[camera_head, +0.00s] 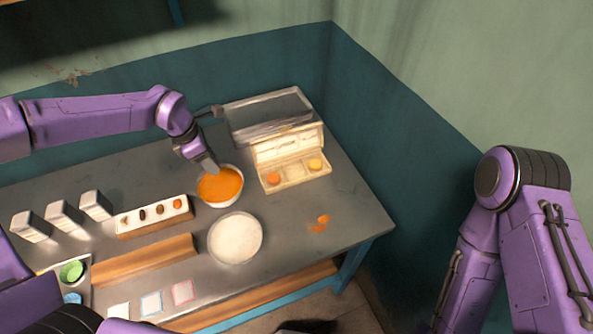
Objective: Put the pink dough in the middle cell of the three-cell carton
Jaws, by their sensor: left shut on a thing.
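The three-cell carton (296,182) stands open at the back right of the table, its lid raised behind it. An orange ball (273,179) sits in its left cell and a yellow ball (315,164) in its right cell. The middle cell shows pale, with no ball visible. My left gripper (213,169) points down at the back rim of a bowl of orange filling (220,186), left of the carton. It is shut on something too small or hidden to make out. I cannot pick out the pink dough. My right gripper is out of view.
A bowl of white powder (235,238) stands in front of the orange bowl. A clear-lidded tray (267,116) lies behind the carton. A box of small pieces (154,216) and white containers (65,215) are left. Orange scraps (320,224) lie on the otherwise clear right side.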

